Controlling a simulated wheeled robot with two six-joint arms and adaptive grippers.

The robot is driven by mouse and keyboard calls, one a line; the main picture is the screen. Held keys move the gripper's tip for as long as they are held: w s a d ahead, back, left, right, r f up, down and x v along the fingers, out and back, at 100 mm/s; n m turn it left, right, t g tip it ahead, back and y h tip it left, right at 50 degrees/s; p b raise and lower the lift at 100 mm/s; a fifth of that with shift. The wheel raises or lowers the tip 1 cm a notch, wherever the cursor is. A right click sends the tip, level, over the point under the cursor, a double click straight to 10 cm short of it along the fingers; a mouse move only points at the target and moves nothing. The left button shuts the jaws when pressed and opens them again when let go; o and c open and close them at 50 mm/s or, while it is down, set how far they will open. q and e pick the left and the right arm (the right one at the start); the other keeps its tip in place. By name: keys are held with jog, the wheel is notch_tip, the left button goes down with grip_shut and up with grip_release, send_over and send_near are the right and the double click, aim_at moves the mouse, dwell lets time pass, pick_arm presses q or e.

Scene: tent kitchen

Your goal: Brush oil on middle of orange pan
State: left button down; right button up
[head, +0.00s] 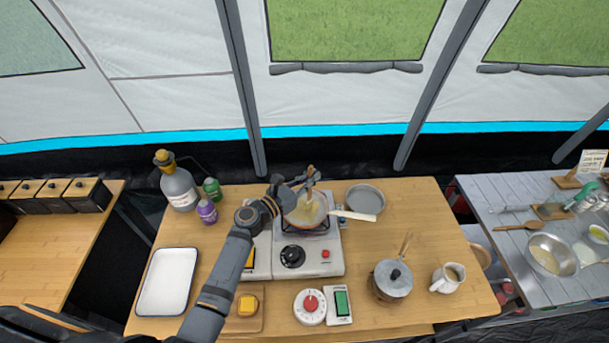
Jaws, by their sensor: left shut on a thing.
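The orange pan (291,217) sits on the right burner of the grey stove (323,262), its pale handle (353,215) pointing right. Its inside looks pale yellowish. My left gripper (309,184) is over the back part of the pan, shut on a thin wooden-handled thing that appears to be the brush (311,170). The brush's lower end is over or in the pan; I cannot tell if it touches the bottom. The gripper and wrist cover part of the pan's left and back. My right gripper is not in view.
A small lidded pot (392,279) and a white jug (446,279) stand at the right. Bottles (179,188) stand at the back left. A white tray (168,281), timer (310,306) and yellow block (247,305) are in front.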

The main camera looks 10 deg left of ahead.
pick_arm(q)
jog(key=a, duration=0.2)
jog(key=w+a+b, duration=0.1)
jog(key=a+b, duration=0.1)
jog(key=a, duration=0.1)
jog(key=shift+w+a, duration=0.3)
jog(key=shift+w, duration=0.05)
dwell(1.2)
notch_tip(320, 180, up, 6)
jog(key=p, duration=0.5)
jog(key=shift+p, duration=0.3)
jog(key=shift+r, duration=0.1)
notch_tip(320, 180, up, 3)
jog(key=p, duration=0.2)
jog(key=shift+p, duration=0.4)
jog(key=shift+f, duration=0.2)
